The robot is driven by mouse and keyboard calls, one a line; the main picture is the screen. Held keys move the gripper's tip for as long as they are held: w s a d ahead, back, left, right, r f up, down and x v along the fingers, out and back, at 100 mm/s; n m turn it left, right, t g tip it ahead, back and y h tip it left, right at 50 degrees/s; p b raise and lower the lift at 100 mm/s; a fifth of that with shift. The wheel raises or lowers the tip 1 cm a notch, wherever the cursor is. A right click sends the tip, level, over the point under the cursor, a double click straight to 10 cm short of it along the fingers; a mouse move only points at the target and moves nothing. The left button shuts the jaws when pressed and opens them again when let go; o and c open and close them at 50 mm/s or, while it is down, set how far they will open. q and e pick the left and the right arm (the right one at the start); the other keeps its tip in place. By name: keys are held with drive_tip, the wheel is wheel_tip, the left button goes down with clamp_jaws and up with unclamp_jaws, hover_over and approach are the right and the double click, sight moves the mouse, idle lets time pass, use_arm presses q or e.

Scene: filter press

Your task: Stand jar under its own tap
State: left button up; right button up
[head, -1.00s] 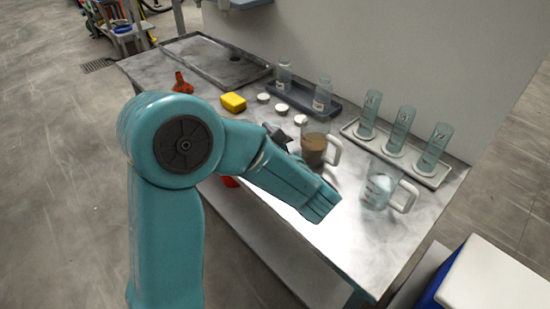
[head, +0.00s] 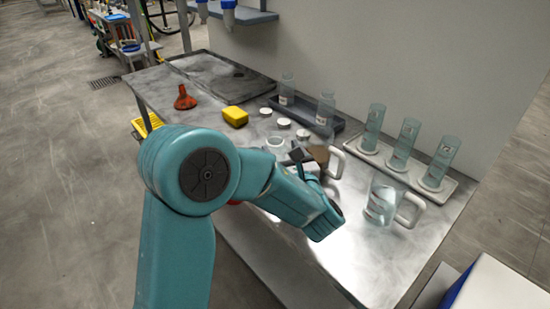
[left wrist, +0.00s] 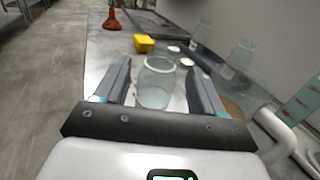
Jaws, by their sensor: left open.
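A clear, open-topped glass jar (left wrist: 157,82) stands upright on the metal bench, between and just beyond my left fingers in the left wrist view. Its pale rim (head: 275,142) shows in the head view, with its lower part hidden by my arm. My left gripper (left wrist: 160,68) is open, one finger on each side of the jar; no contact is clear. In the head view my left gripper (head: 303,157) is mostly hidden behind my own forearm. Two blue tap-like fittings (head: 228,10) hang under a shelf at the top. My right gripper is out of view.
A brown-filled jug (head: 320,155) stands close right of my gripper, and a clear jug (head: 380,200) nearer the front. Three glass cylinders stand on a white rack (head: 398,172). A dark tray (head: 305,112) holds two bottles. A yellow block (head: 235,116) and red funnel (head: 184,98) stand left.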

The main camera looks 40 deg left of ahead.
sight(273, 133)
use_arm(q)
drive_tip(key=x, duration=0.4)
drive_tip(key=p+x, duration=0.1)
drive_tip(key=x, duration=0.3)
drive_tip(key=shift+w+r, duration=0.15)
drive_tip(key=shift+r, duration=0.05)
drive_tip(key=shift+d, duration=0.1)
clamp_jaws()
